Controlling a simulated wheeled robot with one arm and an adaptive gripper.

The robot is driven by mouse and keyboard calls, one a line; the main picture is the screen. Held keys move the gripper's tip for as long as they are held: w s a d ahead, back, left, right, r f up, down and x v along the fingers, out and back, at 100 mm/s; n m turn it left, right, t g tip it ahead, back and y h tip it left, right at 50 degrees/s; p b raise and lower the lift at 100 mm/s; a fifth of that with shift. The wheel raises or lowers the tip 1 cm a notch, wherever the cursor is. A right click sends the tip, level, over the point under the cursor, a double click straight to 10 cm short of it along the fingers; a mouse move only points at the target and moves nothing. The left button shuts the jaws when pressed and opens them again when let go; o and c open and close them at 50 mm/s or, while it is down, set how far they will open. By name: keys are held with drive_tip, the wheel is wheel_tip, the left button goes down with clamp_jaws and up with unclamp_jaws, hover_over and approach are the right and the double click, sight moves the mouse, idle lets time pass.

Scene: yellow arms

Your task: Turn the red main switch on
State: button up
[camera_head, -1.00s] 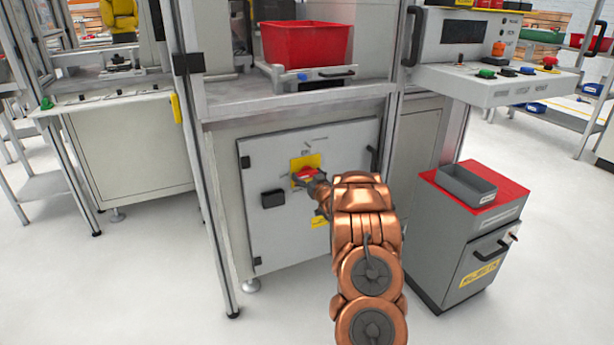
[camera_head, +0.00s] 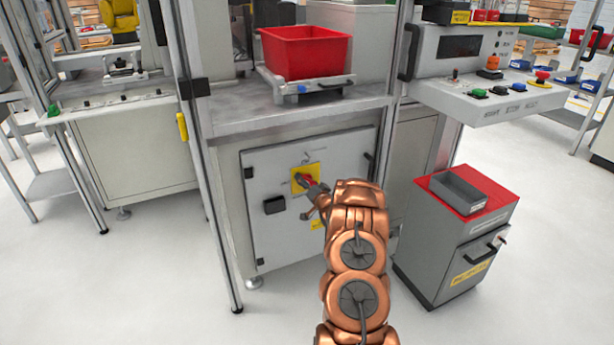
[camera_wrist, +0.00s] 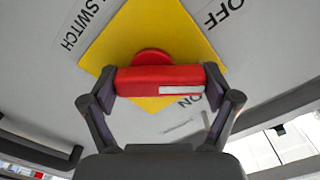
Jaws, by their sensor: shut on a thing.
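The red main switch is a bar-shaped red handle (camera_wrist: 158,80) on a yellow plate (camera_wrist: 150,35) in the wrist view. A white stripe marks its right end, close above the ON label (camera_wrist: 190,102); the OFF label (camera_wrist: 224,12) is at the upper right. My gripper (camera_wrist: 160,88) is shut on the handle, one finger at each end. In the head view, the red handle (camera_head: 309,181) sits slanted on the yellow plate (camera_head: 298,174) of the cabinet door, and my gripper (camera_head: 313,190) partly covers it.
The grey cabinet door (camera_head: 270,235) has a black latch (camera_head: 274,205) left of the switch. A grey cart with a red top (camera_head: 503,198) stands to the right. A red bin (camera_head: 305,55) sits on the bench above. Open floor lies in front.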

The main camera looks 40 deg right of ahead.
drive_tip(key=m+p, duration=0.1)
drive_tip(key=m, duration=0.1)
drive_tip(key=m+p, duration=0.1)
drive_tip(key=m, duration=0.1)
drive_tip(key=shift+d+r+m, duration=0.1)
drive_tip(key=shift+r+m, duration=0.1)
drive_tip(key=shift+m, duration=0.1)
drive_tip(key=m, duration=0.2)
drive_tip(key=m+p, duration=0.1)
drive_tip(key=m, duration=0.2)
drive_tip(key=shift+s+d, duration=0.1)
drive_tip(key=shift+d, duration=0.1)
drive_tip(key=shift+m, duration=0.3)
drive_tip(key=o, duration=0.9)
drive_tip(key=shift+s, duration=0.1)
drive_tip(key=v, duration=1.2)
